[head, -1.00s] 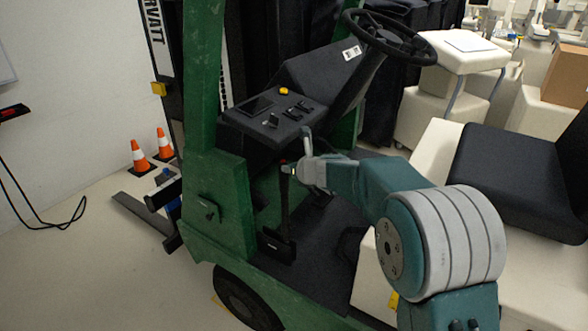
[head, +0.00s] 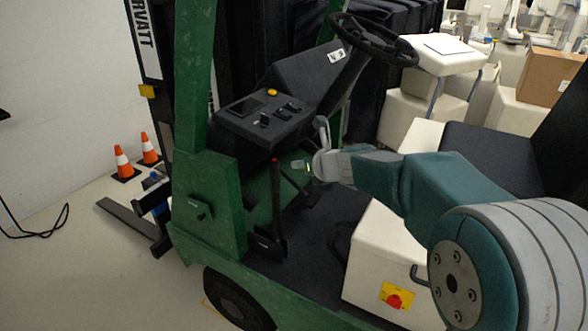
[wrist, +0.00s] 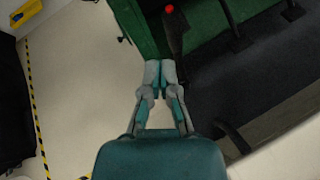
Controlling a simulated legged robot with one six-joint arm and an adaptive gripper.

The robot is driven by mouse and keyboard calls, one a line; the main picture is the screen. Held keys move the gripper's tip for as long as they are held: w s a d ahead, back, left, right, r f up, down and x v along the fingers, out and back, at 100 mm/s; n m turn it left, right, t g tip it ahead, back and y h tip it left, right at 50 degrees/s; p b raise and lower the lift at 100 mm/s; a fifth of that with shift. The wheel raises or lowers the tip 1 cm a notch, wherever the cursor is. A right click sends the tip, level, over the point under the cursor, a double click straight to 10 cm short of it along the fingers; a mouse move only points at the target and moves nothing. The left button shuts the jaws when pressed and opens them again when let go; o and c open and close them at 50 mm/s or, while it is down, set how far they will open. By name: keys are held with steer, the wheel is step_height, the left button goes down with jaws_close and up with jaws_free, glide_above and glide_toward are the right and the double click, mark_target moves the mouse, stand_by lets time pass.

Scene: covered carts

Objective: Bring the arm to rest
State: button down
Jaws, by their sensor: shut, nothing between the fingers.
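My arm reaches in from the right of the head view over the side of a green forklift (head: 215,200). My gripper (head: 314,160) is in front of the dashboard, to the right of an upright black lever with a red knob (head: 275,162). In the wrist view my gripper (wrist: 161,70) points up the picture with its fingers together and nothing between them. The red-knobbed lever (wrist: 170,12) is just beyond the fingertips there, apart from them as far as I can tell.
The steering wheel (head: 374,38) and control panel (head: 262,112) are above and behind my gripper. The seat base with a red-and-yellow switch (head: 396,298) is below my arm. Orange cones (head: 122,163) stand on the open floor at left.

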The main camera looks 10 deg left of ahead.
steer(key=s+d+r+n+g+h, duration=0.1)
steer(key=s+d+r+n, duration=0.1)
steer(key=s+d+n, duration=0.55)
steer(key=s+d+r+n+g+h, duration=0.1)
steer(key=s+d+r+n+h, duration=0.1)
steer(key=s+d+n, duration=0.5)
steer(key=s+d+f+n+h, duration=0.3)
steer(key=s+d+n, duration=0.3)
steer(key=s, duration=0.4)
steer(key=s+d+f+n+h, duration=0.3)
steer(key=s+d+n, duration=0.3)
steer(key=s+n, duration=0.2)
steer(key=s, duration=0.2)
steer(key=shift+s+g, duration=0.4)
